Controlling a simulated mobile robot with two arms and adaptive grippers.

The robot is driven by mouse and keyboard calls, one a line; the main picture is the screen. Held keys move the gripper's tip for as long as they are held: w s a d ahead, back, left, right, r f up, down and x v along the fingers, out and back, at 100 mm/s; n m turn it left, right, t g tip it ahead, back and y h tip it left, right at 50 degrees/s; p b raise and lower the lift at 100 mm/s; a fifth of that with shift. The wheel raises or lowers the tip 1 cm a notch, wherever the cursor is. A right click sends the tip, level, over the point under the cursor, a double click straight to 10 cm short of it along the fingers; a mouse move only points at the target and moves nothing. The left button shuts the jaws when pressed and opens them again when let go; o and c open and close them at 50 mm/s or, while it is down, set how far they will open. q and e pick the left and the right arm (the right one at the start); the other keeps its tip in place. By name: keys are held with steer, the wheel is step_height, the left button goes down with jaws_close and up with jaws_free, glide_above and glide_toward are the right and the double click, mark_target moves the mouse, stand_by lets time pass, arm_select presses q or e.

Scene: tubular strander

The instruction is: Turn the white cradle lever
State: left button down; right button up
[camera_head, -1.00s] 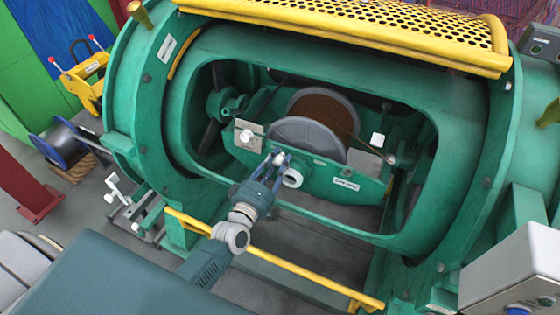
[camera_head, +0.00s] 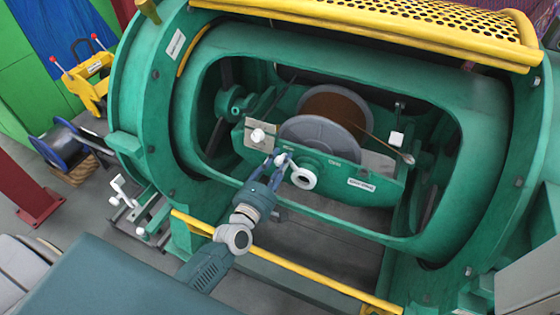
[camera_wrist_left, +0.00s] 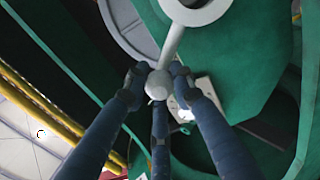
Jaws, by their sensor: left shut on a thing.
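The white cradle lever (camera_wrist_left: 168,55) runs from a white round hub (camera_wrist_left: 195,8) down to a ball end in the left wrist view. In the head view its hub (camera_head: 304,178) sits on the front of the green cradle (camera_head: 335,180), below the grey reel flange (camera_head: 312,140). The lever points up and left from the hub. My left gripper (camera_head: 279,162) is shut on the lever's ball end. In the left wrist view its three dark blue fingers (camera_wrist_left: 157,88) close around the ball. My right gripper is out of view.
The cradle lies inside a wide opening in the green tube (camera_head: 215,160). A yellow rail (camera_head: 280,262) crosses below my left arm. A yellow perforated guard (camera_head: 400,22) covers the top.

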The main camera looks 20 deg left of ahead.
arm_select(q)
steer(key=shift+a+r, duration=0.25)
steer(key=shift+a, duration=0.05)
steer(key=c, duration=1.5)
jaws_free()
steer(key=shift+o, duration=0.2)
steer(key=shift+a+f, duration=0.1)
steer(key=shift+f, duration=0.1)
steer(key=shift+s+f, duration=0.15)
steer(key=shift+s, duration=0.35)
steer(key=s, duration=1.1)
steer(key=shift+a, duration=0.15)
